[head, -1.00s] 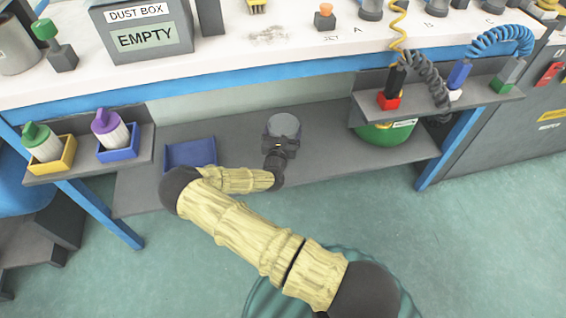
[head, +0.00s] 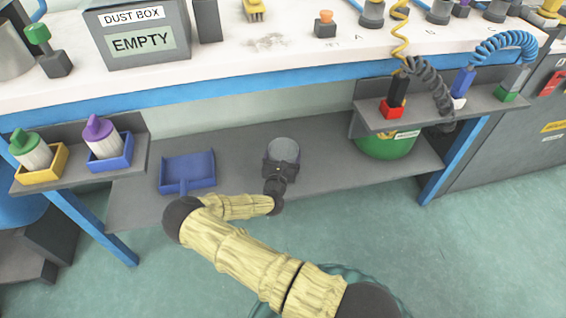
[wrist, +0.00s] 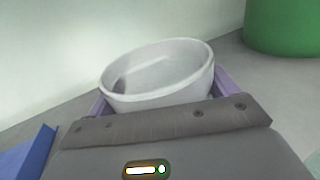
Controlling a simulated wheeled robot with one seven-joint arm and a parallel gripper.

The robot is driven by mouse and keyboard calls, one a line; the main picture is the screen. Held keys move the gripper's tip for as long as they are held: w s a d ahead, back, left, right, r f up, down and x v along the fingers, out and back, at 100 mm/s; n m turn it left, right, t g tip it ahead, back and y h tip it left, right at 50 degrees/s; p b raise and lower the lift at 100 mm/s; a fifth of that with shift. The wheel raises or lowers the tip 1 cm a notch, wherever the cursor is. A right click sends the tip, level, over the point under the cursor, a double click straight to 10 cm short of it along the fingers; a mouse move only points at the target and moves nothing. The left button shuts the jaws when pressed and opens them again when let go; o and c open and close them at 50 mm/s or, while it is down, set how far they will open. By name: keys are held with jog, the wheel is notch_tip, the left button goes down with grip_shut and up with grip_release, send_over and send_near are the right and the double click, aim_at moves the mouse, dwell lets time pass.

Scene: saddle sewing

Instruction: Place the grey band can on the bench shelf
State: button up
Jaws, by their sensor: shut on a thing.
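The grey can (head: 283,149) shows as a round grey top at my gripper, over the middle of the bench shelf (head: 235,150). In the wrist view the can (wrist: 160,74) is a pale, open-topped round vessel, tilted in the picture, between purple-edged fingers. My gripper (head: 281,164) is shut on the can. The gripper body hides the can's lower part and any band. I cannot tell whether its base touches the shelf.
A blue dustpan-like tray (head: 190,168) lies on the shelf to the left. A green round container (head: 385,146) stands at the right, under a small side shelf (head: 425,117). The worktop (head: 230,62) overhangs the back. Shelf on both sides of the can is bare.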

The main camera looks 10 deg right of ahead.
aim_at(285, 152)
jog(key=shift+s+f+b, duration=0.2)
jog(key=shift+f+b, duration=1.05)
jog(key=shift+f, duration=0.7)
jog(key=shift+r, duration=0.1)
jog(key=o, duration=0.9)
jog(key=shift+w, duration=0.1)
jog(key=shift+c, duration=0.2)
